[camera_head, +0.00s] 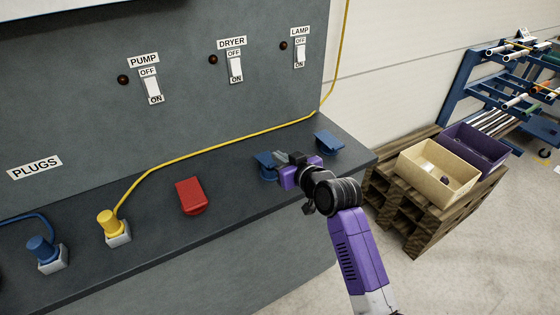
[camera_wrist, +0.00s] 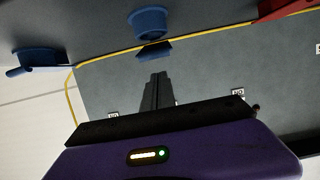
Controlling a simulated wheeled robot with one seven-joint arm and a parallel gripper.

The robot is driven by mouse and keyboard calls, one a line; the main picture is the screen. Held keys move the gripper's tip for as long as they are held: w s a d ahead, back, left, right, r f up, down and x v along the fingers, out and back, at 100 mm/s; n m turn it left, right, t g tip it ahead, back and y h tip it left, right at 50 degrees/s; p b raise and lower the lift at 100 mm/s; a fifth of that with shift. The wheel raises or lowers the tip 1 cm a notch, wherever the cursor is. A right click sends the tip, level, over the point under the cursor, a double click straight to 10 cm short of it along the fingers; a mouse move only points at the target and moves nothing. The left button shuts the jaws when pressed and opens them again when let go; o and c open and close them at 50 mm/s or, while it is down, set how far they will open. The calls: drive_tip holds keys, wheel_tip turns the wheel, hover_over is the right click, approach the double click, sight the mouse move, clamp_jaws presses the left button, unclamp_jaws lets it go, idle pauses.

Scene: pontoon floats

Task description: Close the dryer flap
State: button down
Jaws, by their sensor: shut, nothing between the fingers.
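A blue flap socket (camera_head: 265,168) stands on the dark shelf below the DRYER switch (camera_head: 235,66). Its round blue body also shows in the wrist view (camera_wrist: 150,22), with a dark blue flap-like piece (camera_wrist: 155,48) at its side nearest my fingers. I cannot tell how far that flap is open. A second blue socket (camera_head: 328,143) stands further right, also in the wrist view (camera_wrist: 36,58). I see no readable label on either one. My gripper (camera_head: 282,157) is shut and empty, right beside the first blue socket and partly covering it. I cannot tell whether they touch.
A red cover (camera_head: 191,196), a yellow plug (camera_head: 112,228) and a blue plug (camera_head: 43,252) are left along the shelf. A yellow cable (camera_head: 220,148) runs behind the sockets. Right of the shelf, a wooden pallet (camera_head: 415,222) bears a cream bin (camera_head: 437,187) and a purple bin (camera_head: 487,158).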

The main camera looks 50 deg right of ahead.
drive_tip(key=shift+f, duration=1.05)
drive_tip(key=f+b, duration=0.1)
drive_tip(key=b, duration=0.1)
drive_tip(key=f+t+b, duration=0.1)
drive_tip(key=b, duration=0.1)
drive_tip(key=shift+s+a+f+b, duration=0.1)
drive_tip(key=shift+s+f+b, duration=0.05)
drive_tip(key=shift+s+b, duration=0.2)
drive_tip(key=shift+s+f+b, duration=0.25)
drive_tip(key=shift+f+b, duration=0.45)
drive_tip(key=shift+f, duration=0.2)
drive_tip(key=shift+a, duration=0.1)
